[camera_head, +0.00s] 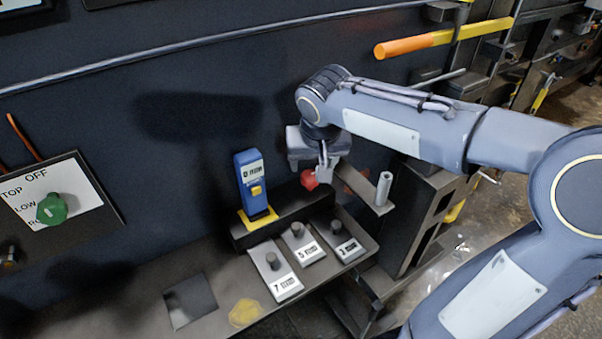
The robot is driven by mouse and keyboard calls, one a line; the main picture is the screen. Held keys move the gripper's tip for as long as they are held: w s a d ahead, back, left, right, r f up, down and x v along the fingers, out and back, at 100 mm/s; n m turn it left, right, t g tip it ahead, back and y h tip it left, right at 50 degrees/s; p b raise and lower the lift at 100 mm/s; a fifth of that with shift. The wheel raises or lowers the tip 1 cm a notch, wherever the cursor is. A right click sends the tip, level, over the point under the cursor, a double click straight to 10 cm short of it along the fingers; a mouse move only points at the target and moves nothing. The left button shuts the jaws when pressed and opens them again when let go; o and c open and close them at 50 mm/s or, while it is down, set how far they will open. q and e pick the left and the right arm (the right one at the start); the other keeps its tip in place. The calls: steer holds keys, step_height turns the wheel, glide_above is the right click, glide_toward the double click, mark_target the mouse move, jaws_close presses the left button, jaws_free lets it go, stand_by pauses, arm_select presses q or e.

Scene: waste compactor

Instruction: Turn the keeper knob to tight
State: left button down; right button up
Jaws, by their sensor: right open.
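A red knob (309,180) shows at the back of the shelf, partly hidden by my right gripper; I see no marking on it that names it the keeper knob. My right gripper (325,174) points down with its fingers right beside the red knob. The gripper is open, and I cannot tell whether a finger touches the knob. A green knob (51,209) sits on a white label plate (88,200) at the left, which reads "OFF" and "LOW", with other words partly covered. My left gripper is not in view.
A blue gauge block (249,172) stands on a yellow base left of my gripper. Several grey blocks with pegs, one marked 7 mm (274,272), lie in front. A grey post (383,188) on a bracket stands right of it. An orange-yellow bar (440,38) is above.

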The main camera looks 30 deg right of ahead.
mark_target(311, 175)
steer(key=x, duration=0.6)
steer(key=shift+w+f, duration=0.1)
steer(key=shift+f, duration=0.2)
